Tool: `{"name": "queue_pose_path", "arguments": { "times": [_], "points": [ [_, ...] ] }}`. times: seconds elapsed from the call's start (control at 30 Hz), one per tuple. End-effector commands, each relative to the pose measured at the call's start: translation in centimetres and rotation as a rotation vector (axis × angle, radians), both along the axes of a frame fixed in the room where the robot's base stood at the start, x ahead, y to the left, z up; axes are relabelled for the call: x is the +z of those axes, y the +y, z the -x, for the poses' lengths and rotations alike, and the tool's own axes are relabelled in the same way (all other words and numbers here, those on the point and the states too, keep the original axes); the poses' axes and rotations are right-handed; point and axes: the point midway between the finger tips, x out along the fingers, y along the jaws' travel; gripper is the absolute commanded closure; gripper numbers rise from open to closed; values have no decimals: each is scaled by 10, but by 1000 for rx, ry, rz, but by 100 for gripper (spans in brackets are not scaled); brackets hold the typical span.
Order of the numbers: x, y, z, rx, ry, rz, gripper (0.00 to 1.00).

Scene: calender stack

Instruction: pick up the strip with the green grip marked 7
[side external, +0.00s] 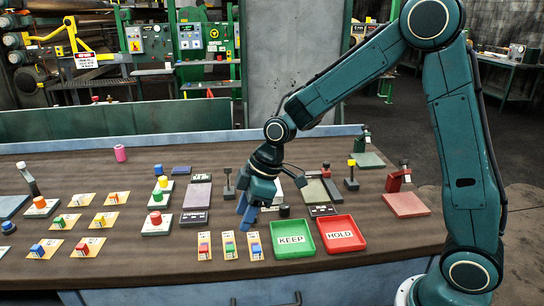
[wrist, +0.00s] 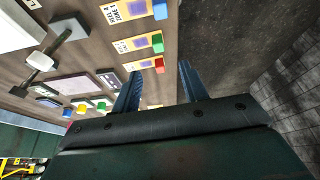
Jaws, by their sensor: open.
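Three tan strips lie side by side near the bench's front edge, left of the green tray. The middle one is a strip with a green grip (side external: 229,246); it also shows in the wrist view (wrist: 140,44). Its neighbours are a strip with a red grip (side external: 204,246) and a strip with a blue grip (side external: 254,247). More small strips stand at left, including one with a green grip (side external: 66,221). I cannot read a 7 on any strip. My gripper (side external: 247,212) is open and empty above the bench, behind the strips; in the wrist view its fingers (wrist: 159,70) flank the red-grip strip's end.
A green KEEP tray (side external: 292,254) and a red HOLD tray (side external: 341,248) stand right of the strips. Blocks, dark plates and small posts (side external: 229,184) crowd the bench behind.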

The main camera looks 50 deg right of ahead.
Motion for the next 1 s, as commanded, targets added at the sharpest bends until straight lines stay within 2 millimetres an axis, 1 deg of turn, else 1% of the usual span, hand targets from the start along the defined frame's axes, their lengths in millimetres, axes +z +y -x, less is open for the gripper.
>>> {"name": "queue_pose_path", "arguments": {
  "times": [0.03,0.1,0.3,0.4,0.73,0.87,1.0],
  "points": [
    [-8,2,-1,1,5,1,56],
    [-17,5,-3,2,4,2,56],
    [-35,11,-9,1,3,0,56],
    [-40,13,-10,0,1,0,56],
    [-43,14,-11,0,1,1,56],
    [-51,16,-13,0,2,1,56],
    [-64,19,-18,0,3,2,56]
  ]
}}
